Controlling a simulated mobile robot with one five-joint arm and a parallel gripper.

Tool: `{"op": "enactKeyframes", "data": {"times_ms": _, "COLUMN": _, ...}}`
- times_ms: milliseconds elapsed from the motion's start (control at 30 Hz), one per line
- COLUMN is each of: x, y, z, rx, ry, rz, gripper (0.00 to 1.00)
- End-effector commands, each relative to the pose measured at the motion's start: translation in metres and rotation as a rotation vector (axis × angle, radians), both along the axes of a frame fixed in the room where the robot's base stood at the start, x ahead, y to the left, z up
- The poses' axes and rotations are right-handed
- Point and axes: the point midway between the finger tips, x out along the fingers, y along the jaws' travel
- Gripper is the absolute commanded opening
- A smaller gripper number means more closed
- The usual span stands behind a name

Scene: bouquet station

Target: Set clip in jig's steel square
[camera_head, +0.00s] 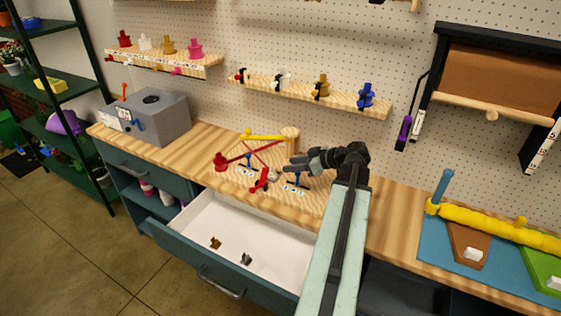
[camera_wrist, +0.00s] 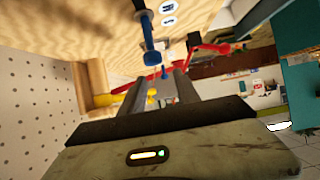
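My gripper (camera_head: 290,164) is above the wooden jig board on the bench. In the wrist view its two dark fingers (camera_wrist: 165,82) stand apart with a gap between them, and I make out no clip held there. Two small clips lie in the open drawer: a brown one (camera_head: 215,243) and a dark grey one (camera_head: 245,259). The jig (camera_head: 262,160) carries red, yellow and blue parts and white labels. A small pale grey piece (camera_head: 273,174) is on it, left of the fingers; I cannot tell whether it is the steel square.
The white drawer (camera_head: 205,215) is pulled out below the bench. A grey box machine (camera_head: 152,117) stands on the left of the bench. A blue mat (camera_head: 440,245) with a yellow roll (camera_head: 490,225) lies on the right. Blue posts (camera_wrist: 150,50) stand close to the fingers.

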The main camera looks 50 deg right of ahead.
Motion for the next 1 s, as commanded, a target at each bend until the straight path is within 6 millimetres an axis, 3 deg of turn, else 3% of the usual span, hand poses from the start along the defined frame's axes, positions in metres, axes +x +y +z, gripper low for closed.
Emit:
{"op": "enactKeyframes", "data": {"times_ms": 100, "x": -0.021, "y": -0.005, "z": 0.017, "rx": 0.001, "ry": 0.000, "rz": -0.003, "gripper": 0.38}}
{"op": "enactKeyframes", "data": {"times_ms": 300, "x": -0.037, "y": -0.009, "z": 0.022, "rx": 0.000, "ry": 0.000, "rz": 0.000, "gripper": 0.38}}
{"op": "enactKeyframes", "data": {"times_ms": 1000, "x": -0.037, "y": -0.009, "z": 0.021, "rx": 0.000, "ry": 0.000, "rz": 0.001, "gripper": 0.38}}
